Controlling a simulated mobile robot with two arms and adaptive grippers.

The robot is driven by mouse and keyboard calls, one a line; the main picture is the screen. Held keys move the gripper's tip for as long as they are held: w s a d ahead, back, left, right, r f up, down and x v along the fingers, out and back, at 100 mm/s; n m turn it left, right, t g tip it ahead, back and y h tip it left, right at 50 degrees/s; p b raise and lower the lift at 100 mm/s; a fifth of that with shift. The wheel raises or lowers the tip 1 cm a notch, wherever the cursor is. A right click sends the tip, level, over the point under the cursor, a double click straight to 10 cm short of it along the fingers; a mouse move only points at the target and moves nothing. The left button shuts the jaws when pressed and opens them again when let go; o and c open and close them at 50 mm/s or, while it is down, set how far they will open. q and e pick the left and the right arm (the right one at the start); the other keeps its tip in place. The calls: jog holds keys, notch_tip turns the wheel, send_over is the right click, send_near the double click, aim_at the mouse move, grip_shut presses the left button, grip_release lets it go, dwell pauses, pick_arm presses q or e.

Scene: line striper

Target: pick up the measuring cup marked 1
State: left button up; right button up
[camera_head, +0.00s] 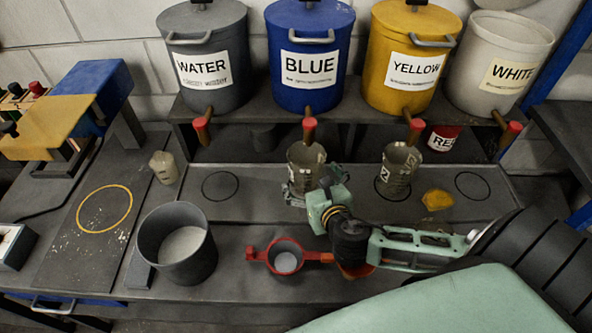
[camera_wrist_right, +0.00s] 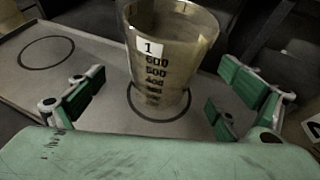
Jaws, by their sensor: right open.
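The measuring cup marked 1 (camera_wrist_right: 172,50) is a see-through, brownish cup with a white label and black number markings. It stands upright inside a black circle in the right wrist view. It also shows in the head view (camera_head: 306,157), below the blue tank. My right gripper (camera_wrist_right: 160,102) is open, with its green-padded fingers on either side of the cup and visible gaps to it. In the head view the right gripper (camera_head: 314,186) is at the near side of the cup, partly covering its lower part. My left gripper is not in view.
A second measuring cup (camera_head: 402,164) stands to the right. A red-handled holder (camera_head: 285,246), a dark bucket (camera_head: 160,238) and a yellow lump (camera_head: 437,200) are nearby. Red-handled taps (camera_head: 309,129) hang above the cups. An empty circle (camera_head: 220,186) lies left.

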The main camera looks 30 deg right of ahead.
aim_at(301, 165)
jog(key=shift+w+d+f, duration=0.1)
jog(key=shift+w+d, duration=0.1)
jog(key=shift+w, duration=0.2)
jog(key=shift+w+d+f+p, duration=0.1)
jog(key=shift+w+d+p, duration=0.05)
jog(key=shift+w+p, duration=0.2)
jog(key=p+x, duration=0.1)
jog(key=x, duration=0.2)
jog(key=shift+w+f, duration=0.1)
jog(key=shift+f, duration=0.05)
jog(key=shift+w+d+f, duration=0.1)
jog(key=shift+w+f, duration=0.15)
jog(key=shift+w, duration=0.15)
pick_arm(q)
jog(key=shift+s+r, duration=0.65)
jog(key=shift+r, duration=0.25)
pick_arm(e)
jog(key=shift+c, duration=0.5)
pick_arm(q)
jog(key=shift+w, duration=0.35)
pick_arm(e)
jog(key=c, duration=1.2)
jog(key=shift+r, duration=0.1)
